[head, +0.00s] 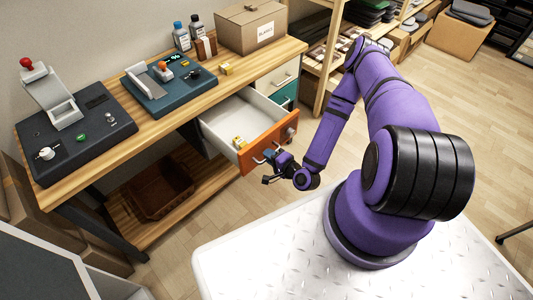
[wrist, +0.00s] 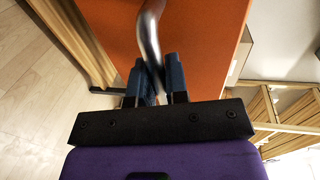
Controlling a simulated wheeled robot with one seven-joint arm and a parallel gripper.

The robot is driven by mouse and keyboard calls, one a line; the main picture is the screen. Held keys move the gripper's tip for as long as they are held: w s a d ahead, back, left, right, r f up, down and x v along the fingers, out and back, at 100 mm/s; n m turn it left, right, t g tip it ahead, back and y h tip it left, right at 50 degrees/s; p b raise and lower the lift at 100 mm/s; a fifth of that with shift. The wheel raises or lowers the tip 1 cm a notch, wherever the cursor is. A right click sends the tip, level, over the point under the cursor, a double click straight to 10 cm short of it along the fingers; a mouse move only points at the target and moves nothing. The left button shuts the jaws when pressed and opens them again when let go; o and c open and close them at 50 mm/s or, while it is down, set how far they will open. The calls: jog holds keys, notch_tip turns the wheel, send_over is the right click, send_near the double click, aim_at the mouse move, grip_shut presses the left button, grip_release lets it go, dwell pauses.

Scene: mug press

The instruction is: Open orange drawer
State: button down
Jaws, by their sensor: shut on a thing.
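The orange drawer (head: 270,143) is pulled well out from under the workbench. Its white inside (head: 225,118) is visible, with a small yellow and white item (head: 240,143) in it near the front. My gripper (head: 268,164) is at the drawer's front, at the left part of its face. In the wrist view my gripper (wrist: 158,88) is shut on the curved metal handle (wrist: 149,45), with the dark blue fingers on either side of it. The orange front (wrist: 205,40) fills the middle of that view.
The wooden workbench (head: 120,125) bears two control devices (head: 75,128) (head: 172,88), bottles (head: 182,36) and a cardboard box (head: 250,25). A brown crate (head: 160,190) stands on the lower shelf. White and teal drawers (head: 284,97) are shut beyond the open one. Shelving stands behind.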

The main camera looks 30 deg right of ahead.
jog(key=c, duration=1.1)
grip_release()
jog(key=shift+c, duration=0.2)
jog(key=v, duration=1.1)
jog(key=shift+w, duration=0.1)
